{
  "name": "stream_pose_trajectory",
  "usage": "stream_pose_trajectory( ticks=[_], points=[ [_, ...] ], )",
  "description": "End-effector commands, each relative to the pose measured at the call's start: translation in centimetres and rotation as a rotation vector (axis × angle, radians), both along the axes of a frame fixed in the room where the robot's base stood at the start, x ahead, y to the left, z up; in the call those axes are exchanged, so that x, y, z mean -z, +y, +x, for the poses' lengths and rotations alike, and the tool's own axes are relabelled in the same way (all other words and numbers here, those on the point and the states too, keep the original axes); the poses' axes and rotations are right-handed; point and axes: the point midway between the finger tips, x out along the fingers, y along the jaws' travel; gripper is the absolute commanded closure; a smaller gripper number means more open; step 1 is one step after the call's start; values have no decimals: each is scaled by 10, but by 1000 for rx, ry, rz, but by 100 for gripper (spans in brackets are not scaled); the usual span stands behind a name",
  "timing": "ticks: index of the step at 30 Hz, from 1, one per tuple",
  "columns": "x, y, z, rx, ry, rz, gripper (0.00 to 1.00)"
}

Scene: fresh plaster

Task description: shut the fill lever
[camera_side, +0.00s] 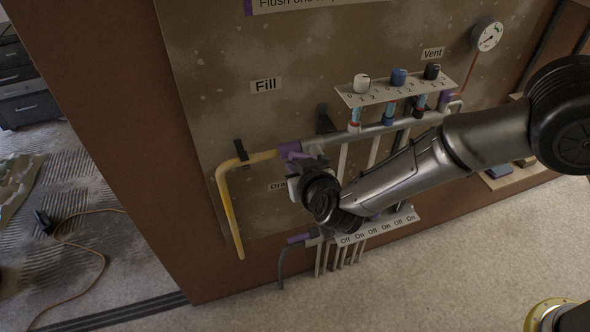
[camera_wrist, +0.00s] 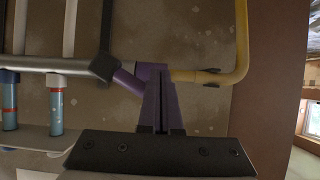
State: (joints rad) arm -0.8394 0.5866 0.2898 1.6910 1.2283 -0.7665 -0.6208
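The purple fill valve (camera_wrist: 150,70) joins the grey header pipe to the yellow pipe; it also shows in the side view (camera_side: 289,147), below and right of the Fill label (camera_side: 265,86). A short purple lever (camera_wrist: 128,81) slants from it toward the grey pipe in the wrist view. My gripper (camera_wrist: 161,82) is at the valve, its two fingers together with only a thin line between them. The fingertips overlap the valve and lie beside the lever; I cannot tell whether they touch. In the side view my gripper (camera_side: 303,163) partly hides the valve and lever.
A shelf (camera_side: 395,90) with several knobs and tubes stands out from the wall to the right. The yellow pipe (camera_side: 228,200) bends down at the left. A lower drain manifold with On/Off labels (camera_side: 376,229) sits under my wrist. Open floor (camera_side: 400,290) lies in front.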

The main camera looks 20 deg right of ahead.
Motion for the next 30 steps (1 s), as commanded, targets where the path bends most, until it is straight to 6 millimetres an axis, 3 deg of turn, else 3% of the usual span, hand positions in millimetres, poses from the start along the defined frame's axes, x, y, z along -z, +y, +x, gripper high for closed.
stream_pose_trajectory(
  ticks=[30],
  points=[
    [-21, -5, 0, 0, 0, 0, 100]
  ],
)
